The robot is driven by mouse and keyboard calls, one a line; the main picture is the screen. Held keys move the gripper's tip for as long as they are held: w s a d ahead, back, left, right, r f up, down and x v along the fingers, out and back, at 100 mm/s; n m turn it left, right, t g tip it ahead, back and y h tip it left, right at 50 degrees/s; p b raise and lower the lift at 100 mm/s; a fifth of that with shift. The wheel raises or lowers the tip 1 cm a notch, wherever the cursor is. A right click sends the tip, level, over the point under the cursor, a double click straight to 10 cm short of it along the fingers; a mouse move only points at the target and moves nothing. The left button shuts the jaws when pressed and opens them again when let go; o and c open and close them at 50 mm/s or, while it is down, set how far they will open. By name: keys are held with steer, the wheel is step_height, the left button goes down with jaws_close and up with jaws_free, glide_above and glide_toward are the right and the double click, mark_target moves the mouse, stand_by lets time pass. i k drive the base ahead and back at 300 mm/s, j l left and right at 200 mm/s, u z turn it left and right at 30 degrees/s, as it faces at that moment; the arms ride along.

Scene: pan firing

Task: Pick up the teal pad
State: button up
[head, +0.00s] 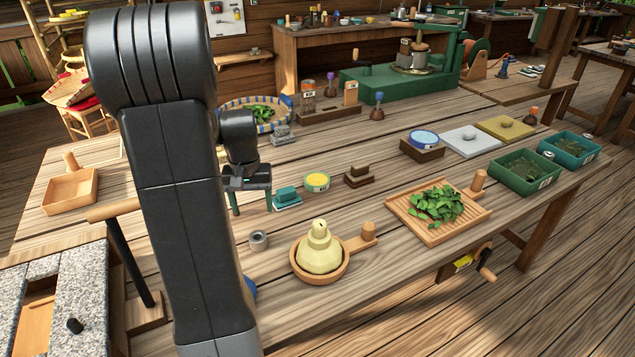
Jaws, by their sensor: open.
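The teal pad (287,195) is a small teal block on a paler, flat base. It lies on the wooden table, left of a round yellow-topped tin. My gripper (251,206) points down just left of the pad, with its two fingers apart and nothing visible between them. Its right finger is close to the pad's left side in the picture; I cannot tell whether they touch or how high the fingertips are. My arm's dark links cover much of the left side of the view.
The yellow-topped tin (317,182) and a stacked brown block (358,177) stand right of the pad. A small metal ring (259,240) lies in front. A wooden pan (303,268) holds a pale stepped form. A leaf-filled basket (283,104) and grey block (282,134) are behind.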

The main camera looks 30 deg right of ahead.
mark_target(286, 197)
steer(key=l+u, duration=0.35)
steer(key=l, duration=0.15)
steer(key=l+u, duration=0.4)
steer(key=k+l+u, duration=0.2)
steer(key=l+u, duration=0.15)
steer(key=l, duration=0.2)
